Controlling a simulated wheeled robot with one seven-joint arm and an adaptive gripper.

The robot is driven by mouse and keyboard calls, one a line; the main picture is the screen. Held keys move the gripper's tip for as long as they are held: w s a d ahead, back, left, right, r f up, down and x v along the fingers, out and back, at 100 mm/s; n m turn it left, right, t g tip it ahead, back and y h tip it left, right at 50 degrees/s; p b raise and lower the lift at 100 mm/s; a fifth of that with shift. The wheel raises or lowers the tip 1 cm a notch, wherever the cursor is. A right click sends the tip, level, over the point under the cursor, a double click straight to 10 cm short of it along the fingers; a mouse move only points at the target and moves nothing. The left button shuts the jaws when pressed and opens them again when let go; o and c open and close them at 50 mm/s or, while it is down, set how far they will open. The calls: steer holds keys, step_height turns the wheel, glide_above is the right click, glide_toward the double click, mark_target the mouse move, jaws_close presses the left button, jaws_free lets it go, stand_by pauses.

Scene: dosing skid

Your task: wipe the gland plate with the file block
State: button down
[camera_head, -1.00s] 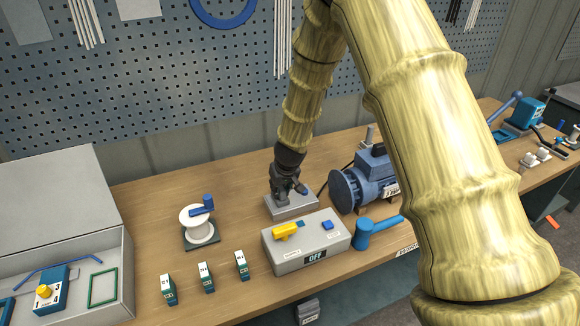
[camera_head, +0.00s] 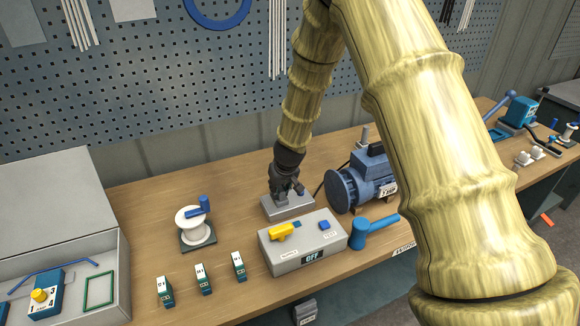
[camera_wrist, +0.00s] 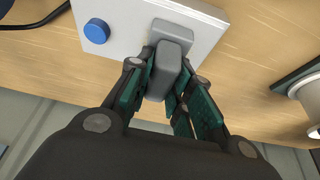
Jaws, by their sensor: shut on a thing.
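The file block (camera_wrist: 166,72) is a grey block held between the fingers of my gripper (camera_wrist: 172,95). A lighter grey part (camera_wrist: 172,36) shows just beyond it. My gripper (camera_head: 286,192) points down at a pale grey, low box-shaped piece that looks like the gland plate (camera_head: 284,212), between the pegboard wall and the switch box. The plate's pale top (camera_wrist: 130,22) also shows in the wrist view, with a round blue knob (camera_wrist: 97,30) on it. The block appears to be at the plate's top; my fingers hide the contact in the head view.
A grey switch box (camera_head: 303,258) with a yellow handle and an "OFF" label stands just in front. A blue motor (camera_head: 362,182) and a blue mallet (camera_head: 370,232) are to the right. A white spool (camera_head: 195,228) and several small terminal blocks (camera_head: 203,280) are left.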

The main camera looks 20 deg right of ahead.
steer(key=d, duration=0.2)
steer(key=shift+d, duration=0.3)
steer(key=shift+w+d+r, duration=0.1)
steer(key=shift+d+r, duration=0.05)
steer(key=shift+d, duration=0.2)
step_height(320, 180, up, 2)
steer(key=shift+d+r+p, duration=0.1)
steer(key=shift+r+p, duration=0.05)
steer(key=shift+p, duration=0.55)
step_height(320, 180, up, 6)
steer(key=p, duration=0.3)
steer(key=shift+f+p, duration=0.2)
steer(key=shift+p, duration=0.2)
steer(key=shift+d+r, duration=0.1)
